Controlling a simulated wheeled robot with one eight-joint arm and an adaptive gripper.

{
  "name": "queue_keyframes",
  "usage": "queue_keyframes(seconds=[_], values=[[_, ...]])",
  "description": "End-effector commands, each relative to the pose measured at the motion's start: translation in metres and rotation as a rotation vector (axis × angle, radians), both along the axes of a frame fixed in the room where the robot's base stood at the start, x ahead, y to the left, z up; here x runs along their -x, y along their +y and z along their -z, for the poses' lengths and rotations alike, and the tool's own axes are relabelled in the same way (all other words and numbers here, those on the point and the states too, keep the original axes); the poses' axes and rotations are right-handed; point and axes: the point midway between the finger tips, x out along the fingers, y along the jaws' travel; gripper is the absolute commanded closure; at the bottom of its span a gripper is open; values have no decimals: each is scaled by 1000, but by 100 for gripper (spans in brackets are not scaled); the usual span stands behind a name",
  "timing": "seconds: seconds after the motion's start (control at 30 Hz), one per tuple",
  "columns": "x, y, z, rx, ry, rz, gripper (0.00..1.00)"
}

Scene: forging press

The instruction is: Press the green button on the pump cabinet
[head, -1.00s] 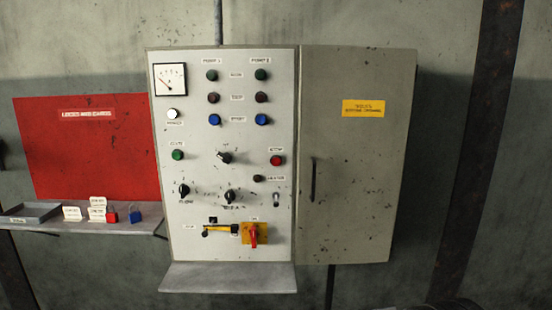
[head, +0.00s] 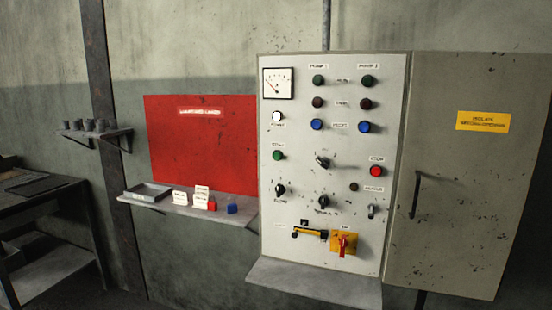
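The pump cabinet (head: 330,225) fills the right half of the head view, with a light grey control panel on its left and a closed door on its right. A green button (head: 278,155) sits at the panel's left, under a small label too blurred to read surely. Two darker green round fittings, left (head: 318,81) and right (head: 368,80), sit near the top beneath the two pump labels. A red button (head: 376,171) is at the right. My gripper is not in view, and nothing touches the panel.
A small ledge (head: 315,285) juts out below the panel. Left of it are a red board (head: 200,140) and a shelf (head: 225,213) with a tray, cards and padlocks. A dark workbench (head: 45,190) stands at far left.

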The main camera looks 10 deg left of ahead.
Motion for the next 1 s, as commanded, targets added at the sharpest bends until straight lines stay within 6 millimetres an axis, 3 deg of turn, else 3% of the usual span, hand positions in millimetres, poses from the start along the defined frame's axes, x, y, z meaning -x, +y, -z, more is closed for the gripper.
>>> queue_keyframes(seconds=[0.03, 0.37, 1.0], values=[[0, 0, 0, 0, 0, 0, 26], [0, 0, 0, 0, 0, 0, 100], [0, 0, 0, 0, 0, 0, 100]])
